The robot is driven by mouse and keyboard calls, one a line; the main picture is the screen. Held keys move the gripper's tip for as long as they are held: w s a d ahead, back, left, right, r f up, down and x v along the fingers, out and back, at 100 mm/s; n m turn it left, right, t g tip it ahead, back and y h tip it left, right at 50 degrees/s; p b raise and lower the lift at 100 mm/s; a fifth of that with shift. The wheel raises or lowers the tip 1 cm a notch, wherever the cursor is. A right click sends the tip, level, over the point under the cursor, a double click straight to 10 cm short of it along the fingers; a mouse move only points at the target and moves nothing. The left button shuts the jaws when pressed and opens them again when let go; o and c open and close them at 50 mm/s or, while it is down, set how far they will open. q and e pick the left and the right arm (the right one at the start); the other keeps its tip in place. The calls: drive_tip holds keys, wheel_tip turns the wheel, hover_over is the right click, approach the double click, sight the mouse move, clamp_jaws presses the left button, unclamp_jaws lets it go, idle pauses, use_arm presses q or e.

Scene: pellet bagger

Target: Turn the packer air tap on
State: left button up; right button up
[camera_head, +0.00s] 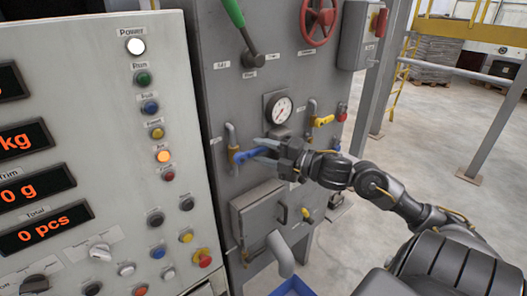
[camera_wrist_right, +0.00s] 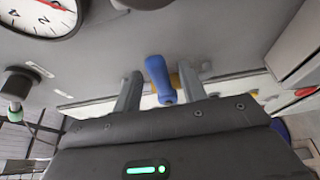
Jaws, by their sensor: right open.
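A tap with a blue lever handle (camera_head: 248,155) sits on a brass body and grey pipe on the grey machine panel, left of my right gripper. In the head view the lever lies roughly sideways, pointing toward the gripper. My right gripper (camera_head: 266,152) is open at the lever, its fingers reaching toward the panel. In the right wrist view the blue handle (camera_wrist_right: 160,78) stands between the two spread fingers, with a gap visible on each side. The tap's label is too small to read. My left gripper is not in view.
A second tap with a yellow handle (camera_head: 323,120) is to the upper right. A pressure gauge (camera_head: 279,108) sits just above my gripper. A grey hatch box (camera_head: 265,210) is below. A control panel (camera_head: 100,120) with displays and buttons stands at left.

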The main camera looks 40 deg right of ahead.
clamp_jaws()
